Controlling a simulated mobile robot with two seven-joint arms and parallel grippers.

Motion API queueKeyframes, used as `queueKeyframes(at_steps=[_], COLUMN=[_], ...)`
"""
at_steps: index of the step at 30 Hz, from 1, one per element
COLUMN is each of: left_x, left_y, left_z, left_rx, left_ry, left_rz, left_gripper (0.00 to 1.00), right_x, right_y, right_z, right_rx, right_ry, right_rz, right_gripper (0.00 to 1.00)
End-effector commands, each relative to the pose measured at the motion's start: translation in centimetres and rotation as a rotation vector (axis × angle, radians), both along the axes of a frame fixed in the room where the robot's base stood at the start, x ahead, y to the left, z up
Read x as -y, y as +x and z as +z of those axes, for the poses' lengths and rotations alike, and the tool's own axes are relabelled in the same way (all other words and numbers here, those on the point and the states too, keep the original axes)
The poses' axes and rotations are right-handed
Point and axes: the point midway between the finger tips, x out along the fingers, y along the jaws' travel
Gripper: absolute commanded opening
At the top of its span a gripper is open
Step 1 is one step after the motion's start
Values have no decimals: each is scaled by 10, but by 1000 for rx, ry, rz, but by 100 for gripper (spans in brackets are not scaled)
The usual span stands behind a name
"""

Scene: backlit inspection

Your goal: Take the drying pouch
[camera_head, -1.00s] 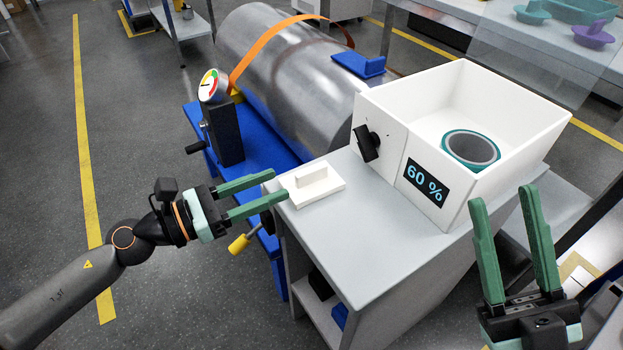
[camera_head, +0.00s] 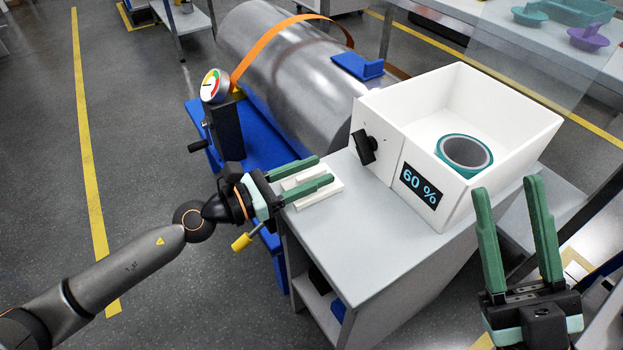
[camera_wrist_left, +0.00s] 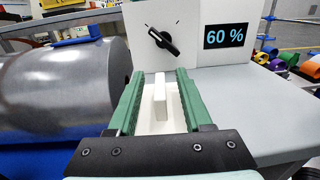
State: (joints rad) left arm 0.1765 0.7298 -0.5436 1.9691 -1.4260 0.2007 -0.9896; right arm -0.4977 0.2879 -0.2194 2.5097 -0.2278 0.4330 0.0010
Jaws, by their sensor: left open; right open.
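A small white upright slab (camera_wrist_left: 160,91) stands on a flat white base (camera_head: 327,197) near the left end of the grey bench top. It is the likeliest drying pouch, but I cannot tell for sure. My left gripper (camera_head: 325,170) is open over the base. In the left wrist view the slab stands between its green fingers, with a gap on each side. In the head view the fingers partly hide the slab. My right gripper (camera_head: 507,184) is open and empty at the lower right, in front of the white box.
An open white box (camera_head: 514,105) with a dark knob (camera_head: 363,147) and a "60 %" display (camera_head: 421,185) stands on the grey bench (camera_head: 350,245). A teal-and-grey ring (camera_head: 464,153) lies inside. Behind are a metal cylinder (camera_head: 290,80) and a gauge (camera_head: 213,85). The bench front is clear.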

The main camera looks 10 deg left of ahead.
Motion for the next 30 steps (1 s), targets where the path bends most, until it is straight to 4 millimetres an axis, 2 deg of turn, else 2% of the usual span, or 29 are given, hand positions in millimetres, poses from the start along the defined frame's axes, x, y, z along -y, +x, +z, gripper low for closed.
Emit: queueKeyframes(at_steps=[7,20,30], left_x=[1,0,0], left_y=[0,0,0], left_z=[-1,-1,0], left_rx=[-1,-1,0], left_ry=[1,1,0], left_rz=[0,0,0], left_gripper=[48,0,0], right_x=[0,0,0], right_y=[0,0,0], right_z=[0,0,0], right_rx=[-1,-1,-2], right_ry=[1,2,3], right_rz=[-2,-1,0], right_gripper=[45,45,45])
